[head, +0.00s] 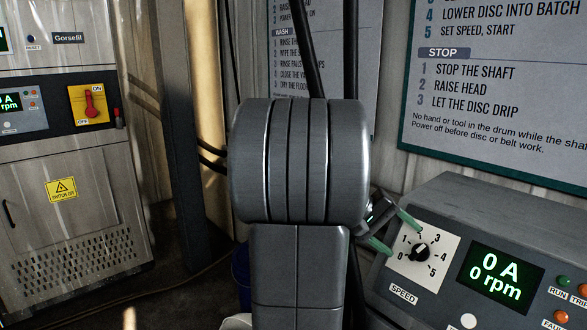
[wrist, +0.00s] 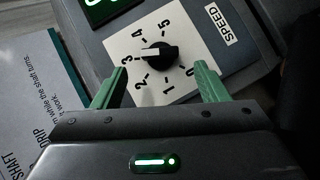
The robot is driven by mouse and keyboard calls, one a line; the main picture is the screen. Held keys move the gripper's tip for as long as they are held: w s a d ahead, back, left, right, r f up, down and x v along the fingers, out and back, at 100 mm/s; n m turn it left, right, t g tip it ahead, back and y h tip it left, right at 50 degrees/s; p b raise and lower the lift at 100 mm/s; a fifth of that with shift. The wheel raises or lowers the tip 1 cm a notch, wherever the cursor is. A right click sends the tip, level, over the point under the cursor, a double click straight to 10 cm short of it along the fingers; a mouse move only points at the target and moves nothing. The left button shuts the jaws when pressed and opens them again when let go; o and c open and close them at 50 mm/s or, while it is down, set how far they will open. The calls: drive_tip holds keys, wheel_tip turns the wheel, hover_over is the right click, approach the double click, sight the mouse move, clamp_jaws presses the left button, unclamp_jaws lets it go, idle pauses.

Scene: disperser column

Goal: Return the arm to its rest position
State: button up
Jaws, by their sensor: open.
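My gripper (head: 396,231) shows in the head view at the right of my arm, its green fingers apart at the upper left of the speed dial. In the wrist view my open gripper (wrist: 161,70) has one green finger on each side, with nothing between them. The black speed knob (head: 420,252) sits on a white plate numbered up to 5. In the wrist view the knob (wrist: 158,53) lies just beyond the fingertips, its white mark towards 3. No contact shows. My arm hides the middle of the head view.
The grey control box (head: 490,215) has a display (head: 497,276) reading 0 A and 0 rpm, beside coloured lamps. A wall sign (head: 495,90) hangs behind it. A grey cabinet (head: 70,150) with a red switch (head: 90,103) stands left. A blue drum (head: 241,275) is partly hidden.

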sight(417, 248)
drive_tip(key=x, duration=0.5)
drive_tip(key=shift+d, duration=0.1)
drive_tip(key=shift+r+m+y+p, duration=0.3)
drive_tip(key=shift+r+p, duration=0.1)
drive_tip(key=shift+p, duration=0.45)
drive_tip(key=shift+r+m+y+p, duration=0.1)
drive_tip(key=shift+m+y+p, duration=0.4)
drive_tip(key=shift+m+p, duration=0.3)
drive_tip(key=m+y+p, duration=0.1)
drive_tip(key=p, duration=0.1)
drive_tip(key=m+t+y+p, duration=0.1)
drive_tip(key=p, duration=0.1)
drive_tip(key=shift+s+d+r+m, duration=0.1)
drive_tip(key=shift+d+m, duration=0.05)
drive_tip(key=shift+m, duration=0.15)
drive_tip(key=m+t+y+p, duration=0.1)
drive_tip(key=m+p, duration=0.1)
drive_tip(key=p, duration=0.2)
drive_tip(key=shift+s+d+r+y, duration=0.1)
drive_tip(key=shift+s+d+y, duration=0.05)
drive_tip(key=shift+y, duration=0.25)
drive_tip(key=shift+a+r, duration=0.2)
drive_tip(key=b+v, duration=0.1)
drive_tip(key=v, duration=0.7)
drive_tip(key=shift+s, duration=0.15)
drive_tip(key=shift+a+r, duration=0.1)
drive_tip(key=shift+r, duration=0.05)
